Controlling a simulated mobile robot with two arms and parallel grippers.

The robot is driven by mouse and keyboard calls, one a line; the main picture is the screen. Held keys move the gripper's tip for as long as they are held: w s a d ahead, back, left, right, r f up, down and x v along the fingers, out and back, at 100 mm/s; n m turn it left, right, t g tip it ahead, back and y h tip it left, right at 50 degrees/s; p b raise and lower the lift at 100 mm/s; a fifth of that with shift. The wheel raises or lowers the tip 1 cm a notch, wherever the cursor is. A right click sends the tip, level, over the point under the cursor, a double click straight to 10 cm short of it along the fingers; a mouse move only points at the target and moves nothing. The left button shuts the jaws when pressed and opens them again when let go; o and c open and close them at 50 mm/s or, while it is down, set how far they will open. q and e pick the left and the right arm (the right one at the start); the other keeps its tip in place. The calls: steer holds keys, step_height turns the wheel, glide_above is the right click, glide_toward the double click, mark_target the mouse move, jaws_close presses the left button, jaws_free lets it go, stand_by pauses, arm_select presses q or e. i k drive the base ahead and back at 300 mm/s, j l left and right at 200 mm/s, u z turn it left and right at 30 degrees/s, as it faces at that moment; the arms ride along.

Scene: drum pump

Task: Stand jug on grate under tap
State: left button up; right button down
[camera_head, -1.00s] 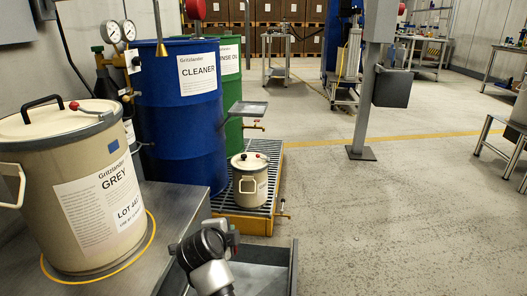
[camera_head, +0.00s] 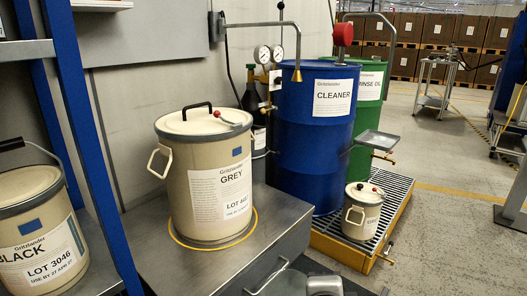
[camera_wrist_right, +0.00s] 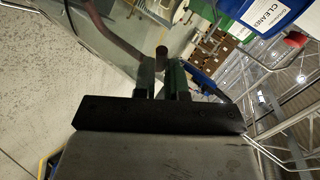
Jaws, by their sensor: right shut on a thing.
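A small cream lidded can (camera_head: 362,214) with a side handle stands upright on the slatted grate (camera_head: 397,190) of a yellow-edged tray. A brass tap (camera_head: 385,157) sticks out from the green drum (camera_head: 368,88) above it. In the right wrist view my right gripper (camera_wrist_right: 164,76) is shut on a dark, narrow part; what it belongs to is unclear. A dark curved bar (camera_wrist_right: 118,42) runs up to the left of the fingers. I cannot pick out a jug for certain. My left gripper is not in view.
The large GREY can (camera_head: 205,180) stands on a steel bench (camera_head: 235,266). The blue CLEANER drum (camera_head: 310,150) stands behind it, with a flat metal plate (camera_head: 375,139) to its right. A BLACK can (camera_head: 30,225) is on the left shelf. Floor right of the tray is clear.

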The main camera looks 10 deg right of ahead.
mark_target(387, 183)
steer(key=l, duration=0.45)
steer(key=k+l+u, duration=0.15)
steer(key=l, duration=0.75)
steer(key=k+l+u, duration=0.15)
steer(key=l, duration=0.25)
steer(key=k+l, duration=0.1)
steer(key=l, duration=0.35)
steer(key=i+l+u, duration=0.1)
steer(key=l, duration=0.5)
steer(key=i+l+u, duration=0.15)
steer(key=l, duration=0.5)
steer(key=i+l+u, duration=0.1)
steer(key=l, duration=0.55)
steer(key=i+l+u, duration=0.15)
steer(key=l, duration=0.5)
steer(key=i+l, duration=0.1)
steer(key=l, duration=0.4)
steer(key=i+l+u, duration=0.1)
steer(key=l, duration=0.4)
steer(key=i+l+u, duration=0.1)
steer(key=l, duration=0.45)
steer(key=i+l, duration=0.15)
steer(key=l, duration=0.35)
steer(key=i+l+u, duration=0.1)
steer(key=l, duration=0.45)
steer(key=i+l, duration=0.1)
steer(key=l, duration=0.35)
steer(key=i+j, duration=0.1)
steer(key=i, duration=0.45)
